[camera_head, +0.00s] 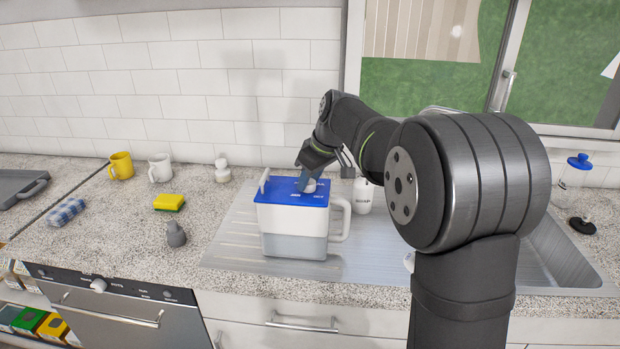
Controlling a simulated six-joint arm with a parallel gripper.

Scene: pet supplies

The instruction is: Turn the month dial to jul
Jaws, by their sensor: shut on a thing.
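A white water filter pitcher (290,222) with a blue lid (291,196) and a white handle at its right stands upright on the steel drainboard. The month dial (311,186) is a small light knob on top of the lid, mostly hidden by my gripper. My gripper (306,184) reaches down from the back right and is shut on the dial. Which month the dial points to cannot be told.
A white soap bottle (362,196) stands behind the handle. A yellow mug (121,166), a white mug (160,168), a yellow sponge (169,202) and a grey bottle-shaped item (176,234) stand on the counter at left. The sink (560,255) is at right.

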